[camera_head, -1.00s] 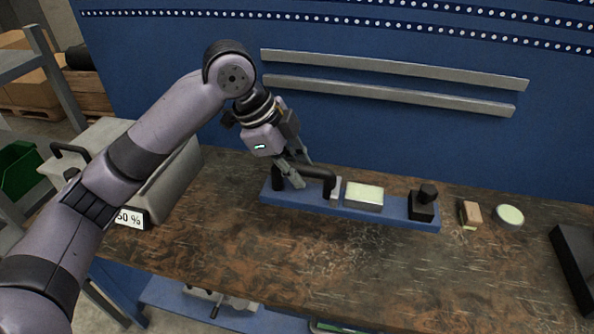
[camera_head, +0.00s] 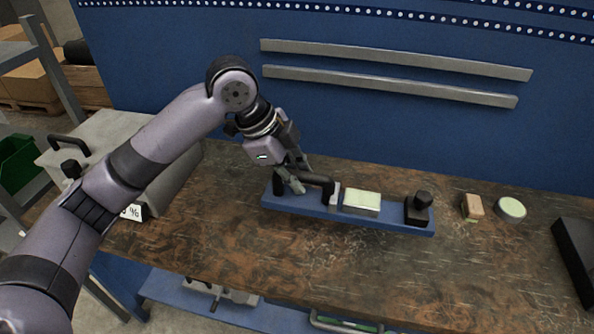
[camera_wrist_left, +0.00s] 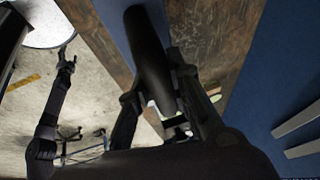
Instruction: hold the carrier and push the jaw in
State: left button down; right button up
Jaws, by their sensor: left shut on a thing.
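The blue carrier (camera_head: 390,221) lies on the workbench, with a black bar handle (camera_head: 316,179) at its left end. My left gripper (camera_head: 294,182) is shut on that handle from above; in the left wrist view its fingers (camera_wrist_left: 158,104) sit on either side of the dark bar (camera_wrist_left: 150,60). A pale-topped block (camera_head: 361,202) sits mid-carrier, beside a light grey upright piece (camera_head: 334,194). The black jaw (camera_head: 418,208) with a knob stands at the right end, with a gap to the block. A dark gripper-like shape, seemingly my right gripper (camera_wrist_left: 66,56), shows small in the left wrist view.
A small tan block (camera_head: 472,206) and a round pale-topped piece (camera_head: 511,208) lie to the right of the carrier. A black box (camera_head: 575,260) is at the right edge. A grey case (camera_head: 85,150) stands left. The bench front (camera_head: 330,260) is clear.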

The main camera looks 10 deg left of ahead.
pick_arm(q)
jog(key=shift+f+b, duration=2)
jog(key=shift+f, duration=5.1)
pick_arm(e)
notch_tip(320, 180, down, 4)
jog(key=shift+f, duration=0.1)
pick_arm(q)
jog(key=shift+f, duration=0.4)
jog(key=shift+f, duration=0.15)
pick_arm(e)
jog(key=shift+c, duration=0.2)
